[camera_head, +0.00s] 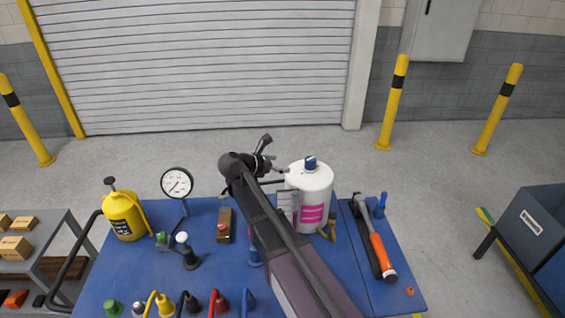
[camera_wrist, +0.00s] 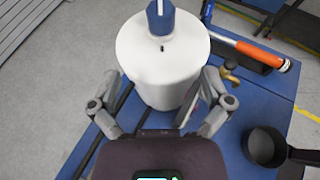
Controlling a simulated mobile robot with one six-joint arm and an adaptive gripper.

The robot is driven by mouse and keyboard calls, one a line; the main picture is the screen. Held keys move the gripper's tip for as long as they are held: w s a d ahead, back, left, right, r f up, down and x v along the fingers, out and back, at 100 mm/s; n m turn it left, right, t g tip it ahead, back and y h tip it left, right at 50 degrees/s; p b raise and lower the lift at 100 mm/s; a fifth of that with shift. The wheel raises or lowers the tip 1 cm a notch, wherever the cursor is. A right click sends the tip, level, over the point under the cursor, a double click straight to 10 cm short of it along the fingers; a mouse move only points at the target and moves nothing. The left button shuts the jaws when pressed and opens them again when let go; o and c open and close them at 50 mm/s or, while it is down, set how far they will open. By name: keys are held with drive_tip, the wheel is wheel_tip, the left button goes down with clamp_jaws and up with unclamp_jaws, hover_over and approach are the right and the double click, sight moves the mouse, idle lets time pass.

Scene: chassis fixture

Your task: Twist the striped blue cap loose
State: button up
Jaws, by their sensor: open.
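The blue cap (camera_head: 310,162) with light stripes sits on top of a white tank (camera_head: 312,190) with a pink label. In the wrist view the cap (camera_wrist: 161,18) is at the top edge, partly cut off, on the white tank top (camera_wrist: 160,55). My gripper (camera_wrist: 160,88) is open, its two fingers spread wide to the left and right of the tank's near side in the picture. The cap is beyond the fingertips and not between them. In the head view my arm reaches up to the tank's left and hides part of the table.
A black cup-like part (camera_wrist: 263,146) is at lower right in the wrist view.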

sight(306, 163)
drive_tip(key=b+x, duration=0.4)
drive_tip(key=x, duration=0.7)
drive_tip(key=shift+d+f, duration=0.15)
drive_tip(key=shift+d, duration=0.2)
drive_tip(key=shift+b+x, duration=0.65)
drive_tip(key=shift+x, duration=0.5)
clamp_jaws()
